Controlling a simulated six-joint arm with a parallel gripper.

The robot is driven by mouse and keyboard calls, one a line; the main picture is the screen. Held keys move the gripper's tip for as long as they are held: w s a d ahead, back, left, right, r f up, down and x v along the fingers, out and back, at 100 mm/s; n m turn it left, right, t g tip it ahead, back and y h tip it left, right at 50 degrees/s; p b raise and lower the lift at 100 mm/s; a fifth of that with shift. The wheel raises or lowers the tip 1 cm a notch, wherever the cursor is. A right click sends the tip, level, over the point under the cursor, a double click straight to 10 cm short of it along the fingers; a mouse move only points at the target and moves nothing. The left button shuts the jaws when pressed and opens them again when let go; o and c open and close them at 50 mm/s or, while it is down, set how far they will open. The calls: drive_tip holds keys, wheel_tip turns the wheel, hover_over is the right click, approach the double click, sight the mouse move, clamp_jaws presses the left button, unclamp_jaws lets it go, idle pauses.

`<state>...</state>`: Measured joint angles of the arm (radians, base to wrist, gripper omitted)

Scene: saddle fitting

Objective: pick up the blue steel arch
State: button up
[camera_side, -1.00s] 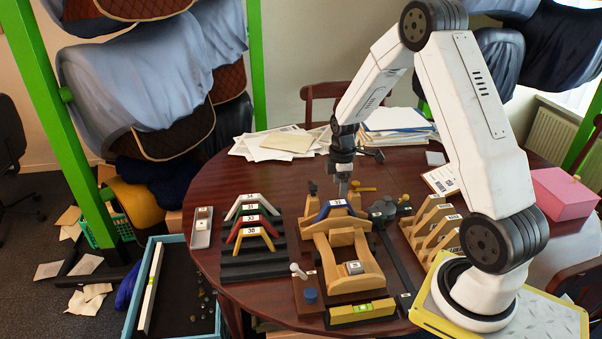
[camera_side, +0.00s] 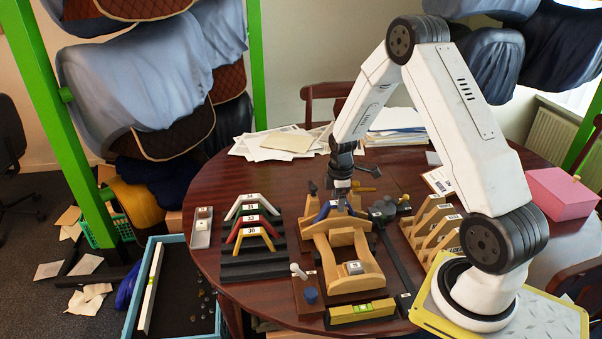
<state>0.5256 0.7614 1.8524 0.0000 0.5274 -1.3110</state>
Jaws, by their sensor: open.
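The blue steel arch (camera_side: 323,212) sits on top of the light wooden saddle form (camera_side: 348,236) near the middle of the round table. My gripper (camera_side: 341,203) points straight down over the arch's crown, its fingers at the height of the arch and hiding its middle and label. The jaws are open. I cannot tell whether the fingers touch the arch.
A dark stepped rack (camera_side: 252,268) with white, green, red and yellow arches stands to the left. Wooden angled pieces (camera_side: 436,232) stand to the right. A yellow level (camera_side: 362,311) lies in front. A pink box (camera_side: 562,193) is at the far right.

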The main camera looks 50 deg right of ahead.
clamp_jaws()
idle(1.4)
